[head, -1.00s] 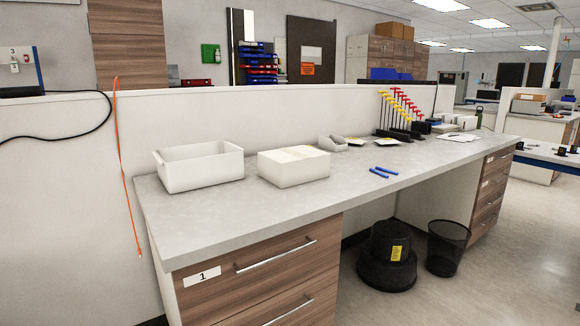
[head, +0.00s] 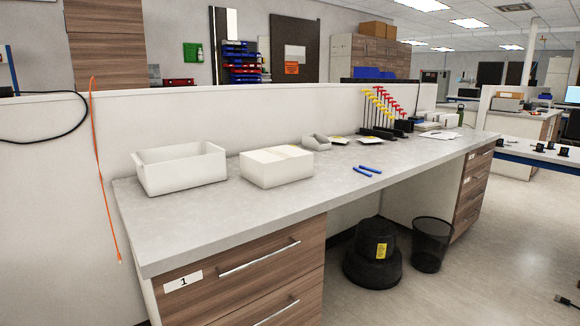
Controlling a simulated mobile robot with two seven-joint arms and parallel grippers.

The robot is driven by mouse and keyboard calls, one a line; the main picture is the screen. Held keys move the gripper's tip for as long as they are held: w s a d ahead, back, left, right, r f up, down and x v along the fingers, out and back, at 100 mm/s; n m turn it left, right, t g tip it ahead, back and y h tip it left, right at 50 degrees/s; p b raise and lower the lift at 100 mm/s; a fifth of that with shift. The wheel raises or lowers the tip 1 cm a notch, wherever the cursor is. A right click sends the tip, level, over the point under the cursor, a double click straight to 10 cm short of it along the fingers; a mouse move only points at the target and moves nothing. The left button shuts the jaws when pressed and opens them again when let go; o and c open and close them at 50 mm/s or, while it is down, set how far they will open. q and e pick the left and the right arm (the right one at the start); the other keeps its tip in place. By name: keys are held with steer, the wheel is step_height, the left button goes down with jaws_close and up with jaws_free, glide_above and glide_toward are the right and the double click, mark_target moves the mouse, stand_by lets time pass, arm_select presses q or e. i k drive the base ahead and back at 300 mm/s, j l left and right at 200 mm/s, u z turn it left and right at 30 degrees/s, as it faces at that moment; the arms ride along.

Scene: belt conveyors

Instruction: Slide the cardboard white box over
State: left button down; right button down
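A closed white cardboard box (head: 276,168) sits on the grey workbench top (head: 225,215), left of its middle. An open white bin (head: 182,172) stands to the left of the box, with a narrow gap between them. Neither of my grippers shows in the head view, and nothing touches the box.
Blue-handled pliers (head: 367,170) lie right of the box. A small grey bin (head: 316,142) and a rack of red and yellow hex keys (head: 385,115) stand behind. A black step stool (head: 374,255) and wastebasket (head: 432,245) are under the bench. The front bench top is clear.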

mark_target(267, 168)
steer(key=i+l+u, duration=0.1)
steer(key=i+l, duration=0.2)
steer(key=i+l+u, duration=0.1)
steer(key=i+l, duration=0.15)
steer(key=l, duration=0.15)
steer(key=i+l+u, duration=0.1)
steer(key=i+l, duration=0.2)
steer(key=i+l+u, duration=0.1)
steer(key=i+l, duration=0.15)
steer(key=l, duration=0.2)
steer(key=i+l+u, duration=0.1)
steer(key=i+l, duration=0.15)
steer(key=l, duration=0.15)
steer(key=i+l+u, duration=0.1)
steer(key=l, duration=0.35)
steer(key=i+l, duration=0.1)
steer(key=l, duration=0.15)
steer(key=i+l, duration=0.15)
steer(key=l, duration=0.15)
steer(key=i+l+u, duration=0.1)
steer(key=l, duration=0.15)
